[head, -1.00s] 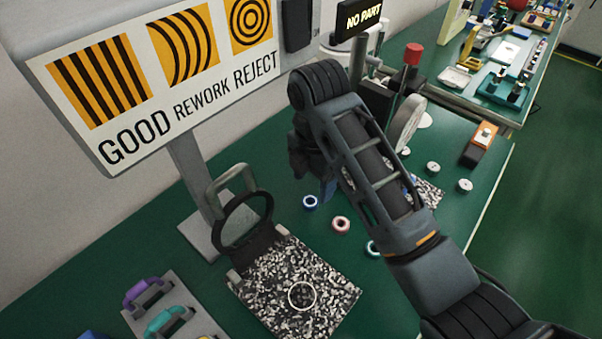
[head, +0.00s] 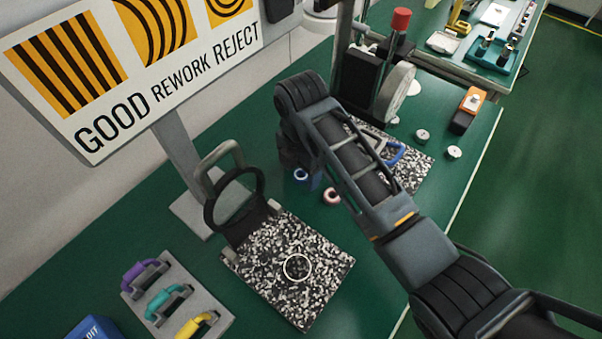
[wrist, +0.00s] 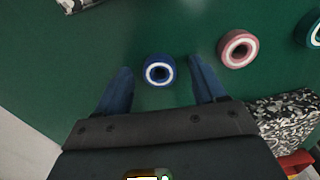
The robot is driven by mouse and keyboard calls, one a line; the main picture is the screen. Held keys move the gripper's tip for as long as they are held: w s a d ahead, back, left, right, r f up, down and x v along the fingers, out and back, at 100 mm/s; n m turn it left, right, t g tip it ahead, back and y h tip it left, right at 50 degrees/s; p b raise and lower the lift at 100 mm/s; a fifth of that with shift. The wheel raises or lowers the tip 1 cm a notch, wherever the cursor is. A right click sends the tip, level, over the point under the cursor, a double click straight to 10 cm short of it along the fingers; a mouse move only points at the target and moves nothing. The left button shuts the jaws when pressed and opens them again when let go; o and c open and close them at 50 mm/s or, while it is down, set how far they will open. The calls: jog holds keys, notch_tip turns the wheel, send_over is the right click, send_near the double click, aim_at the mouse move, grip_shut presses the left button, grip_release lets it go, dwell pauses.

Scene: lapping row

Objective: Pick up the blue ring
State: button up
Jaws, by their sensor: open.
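The blue ring (wrist: 159,70) lies on the green bench top in the wrist view. It has a blue outside and a pale inner band. My gripper (wrist: 160,82) is open, with one blue finger on each side of the ring and a gap to both. The ring sits near the level of the fingertips. I cannot tell how high the fingers are above the bench. In the head view the blue ring (head: 300,175) shows just beside my gripper (head: 306,182), whose fingers are largely hidden by my arm.
A pink ring (wrist: 238,48) lies to the right, and a teal ring (wrist: 314,30) is at the right edge. A speckled plate (head: 296,268) with a hinged black hoop (head: 234,200) stands in front. A speckled block (wrist: 283,118) is close to my gripper's right side.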

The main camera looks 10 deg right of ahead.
jog(key=shift+c, duration=0.3)
jog(key=c, duration=1.1)
jog(key=shift+r, duration=0.1)
